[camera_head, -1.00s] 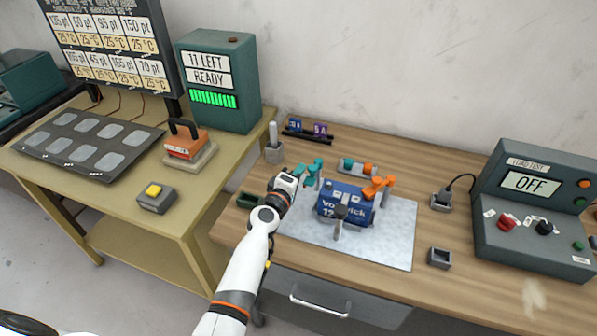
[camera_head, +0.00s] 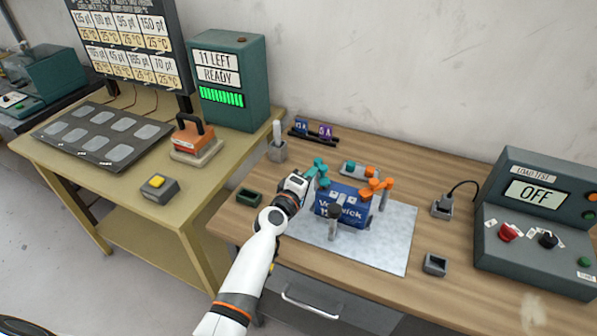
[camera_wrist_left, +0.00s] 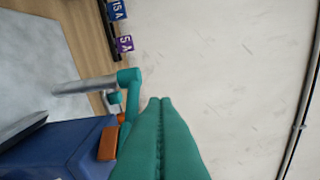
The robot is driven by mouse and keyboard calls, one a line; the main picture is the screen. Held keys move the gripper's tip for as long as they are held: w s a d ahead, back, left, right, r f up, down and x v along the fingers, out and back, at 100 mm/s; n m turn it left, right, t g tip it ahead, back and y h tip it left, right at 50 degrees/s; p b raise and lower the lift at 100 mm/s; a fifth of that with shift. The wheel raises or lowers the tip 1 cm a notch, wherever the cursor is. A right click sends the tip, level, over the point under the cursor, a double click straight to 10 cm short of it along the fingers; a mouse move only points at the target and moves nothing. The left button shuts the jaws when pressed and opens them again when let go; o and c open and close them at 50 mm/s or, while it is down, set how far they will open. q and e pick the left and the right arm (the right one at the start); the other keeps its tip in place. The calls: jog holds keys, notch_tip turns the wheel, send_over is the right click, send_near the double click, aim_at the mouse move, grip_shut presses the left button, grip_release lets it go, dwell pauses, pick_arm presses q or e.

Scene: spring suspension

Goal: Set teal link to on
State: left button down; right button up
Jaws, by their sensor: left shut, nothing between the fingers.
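The teal link (camera_head: 319,168) is a small teal bent piece on a grey post at the left of the blue box (camera_head: 342,206). It also shows in the left wrist view (camera_wrist_left: 129,78), just left of my fingers. An orange link (camera_head: 377,186) stands at the right of the box. My left gripper (camera_head: 309,177) is close beside the teal link in the head view. Its teal fingers (camera_wrist_left: 161,103) are together and empty in the wrist view. I cannot tell whether they touch the link. My right gripper is not in view.
The blue box stands on a pale mat (camera_head: 396,238) with a dark-knobbed lever (camera_head: 334,220) in front. A load-test console (camera_head: 537,225) reading OFF stands at the right. Fuses (camera_head: 313,132) sit at the back.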

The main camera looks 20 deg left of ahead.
pick_arm(q)
jog(key=shift+w+d, duration=0.15)
jog(key=shift+d, duration=0.8)
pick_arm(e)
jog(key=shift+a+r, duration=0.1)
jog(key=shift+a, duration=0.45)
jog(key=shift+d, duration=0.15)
